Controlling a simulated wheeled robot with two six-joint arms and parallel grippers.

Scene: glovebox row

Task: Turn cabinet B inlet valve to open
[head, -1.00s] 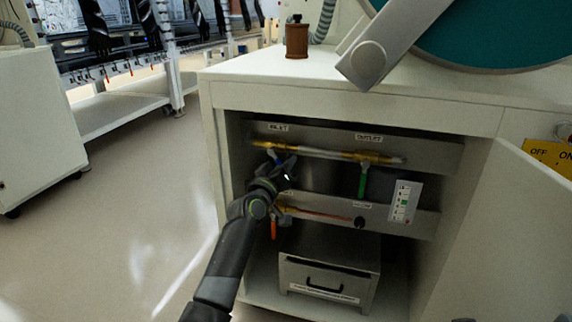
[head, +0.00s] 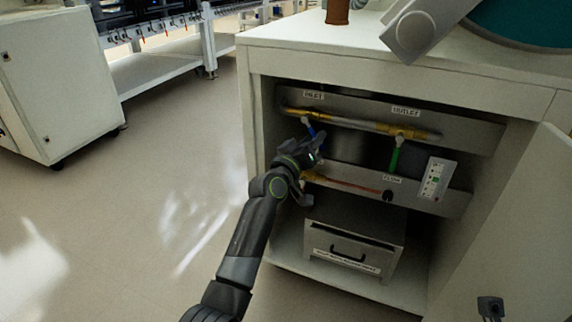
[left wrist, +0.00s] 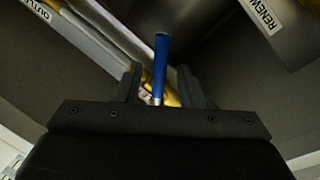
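The inlet valve's blue handle (head: 311,129) hangs down at a slant from the upper brass pipe, under the INLET label (head: 314,95), inside the open cabinet. My left gripper (head: 316,148) is at this handle and hides its lower part. In the left wrist view the blue handle (left wrist: 161,62) stands between the two fingers of my left gripper (left wrist: 160,80). Gaps show on both sides of the handle, so the fingers are open around it. The OUTLET valve's green handle (head: 394,158) hangs down to the right.
A lower copper pipe (head: 345,186) runs below, close to my left gripper. A white panel (head: 434,180) is at the right and a metal drawer box (head: 350,247) below. The cabinet door (head: 520,220) stands open on the right. The floor at left is clear.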

